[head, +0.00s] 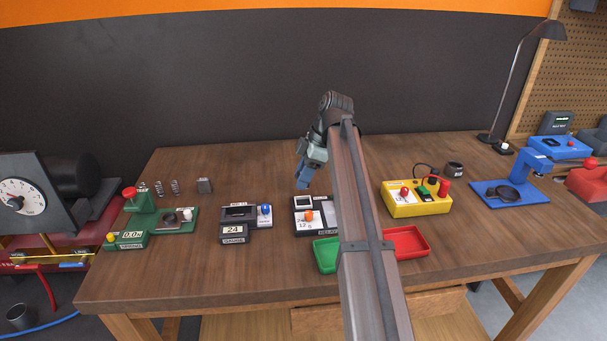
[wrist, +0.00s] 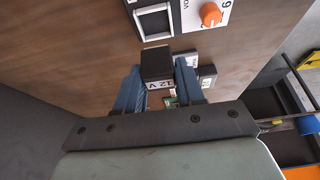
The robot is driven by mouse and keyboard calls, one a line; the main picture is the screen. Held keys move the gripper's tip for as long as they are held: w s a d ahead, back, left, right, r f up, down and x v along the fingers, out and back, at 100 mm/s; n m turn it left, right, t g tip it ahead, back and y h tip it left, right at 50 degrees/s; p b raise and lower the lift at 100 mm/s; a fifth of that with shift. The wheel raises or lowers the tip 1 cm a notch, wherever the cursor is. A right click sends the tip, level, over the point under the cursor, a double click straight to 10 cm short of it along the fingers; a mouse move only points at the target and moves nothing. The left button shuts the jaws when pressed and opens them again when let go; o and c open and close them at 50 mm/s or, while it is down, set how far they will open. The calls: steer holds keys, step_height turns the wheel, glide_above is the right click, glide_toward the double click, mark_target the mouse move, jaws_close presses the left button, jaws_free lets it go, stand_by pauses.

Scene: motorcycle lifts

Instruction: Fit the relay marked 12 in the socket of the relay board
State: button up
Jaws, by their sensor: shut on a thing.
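My gripper (wrist: 158,85) has blue fingers and is shut on a black relay (wrist: 157,62) with a white label that reads 12 V, upside down in the wrist view. The relay board (head: 318,228) stands mid-table in the head view. Its square, white-framed socket (wrist: 154,22) looks empty and lies at the top of the wrist view, apart from the relay. An orange knob (wrist: 210,14) sits beside the socket. In the head view my gripper (head: 302,180) is above and behind the board, and the relay in it cannot be made out.
Other relays (wrist: 207,76) stand near the held one. A green tray (head: 326,256) and a red tray (head: 408,242) lie in front, partly behind my arm. The table behind the board is mostly clear.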

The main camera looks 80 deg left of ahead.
steer(key=shift+f, duration=0.1)
steer(key=shift+f, duration=2.1)
steer(key=shift+f, duration=0.6)
steer(key=o, duration=1.5)
steer(key=shift+o, duration=0.2)
steer(key=shift+r, duration=0.1)
steer(key=shift+r, duration=3.95)
